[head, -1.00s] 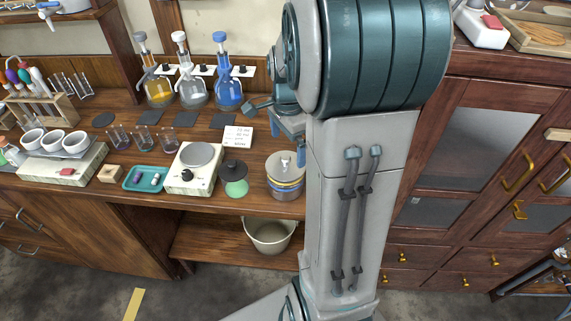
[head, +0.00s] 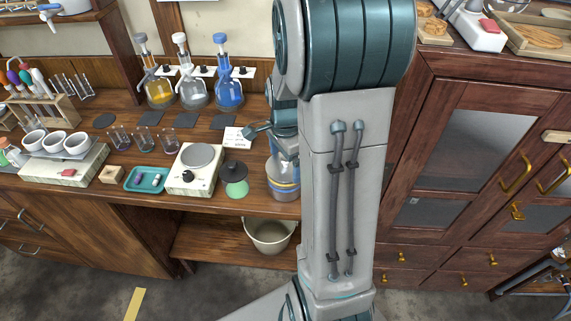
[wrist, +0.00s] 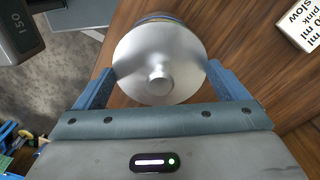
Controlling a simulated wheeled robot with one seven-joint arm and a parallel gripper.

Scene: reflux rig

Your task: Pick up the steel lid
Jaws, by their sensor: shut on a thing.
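The steel lid (wrist: 140,55) is a round, shiny disc with a small knob in its middle. It fills the space between the two blue fingers of my gripper (wrist: 160,75) in the wrist view, with a fingertip against its rim on each side. The steel pot (head: 283,190), with blue and yellow bands, stands at the right end of the bench, and a sliver of the bands shows beyond the lid in the wrist view. In the head view my gripper is over the pot's top and mostly hides the lid. I cannot tell whether the lid is clear of the pot.
A dark-topped green flask (head: 236,178) and a hotplate (head: 196,168) stand left of the pot. A white label card (head: 237,136) lies behind. A pale bucket (head: 270,235) is on the shelf below. The cabinet (head: 470,170) is at right.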

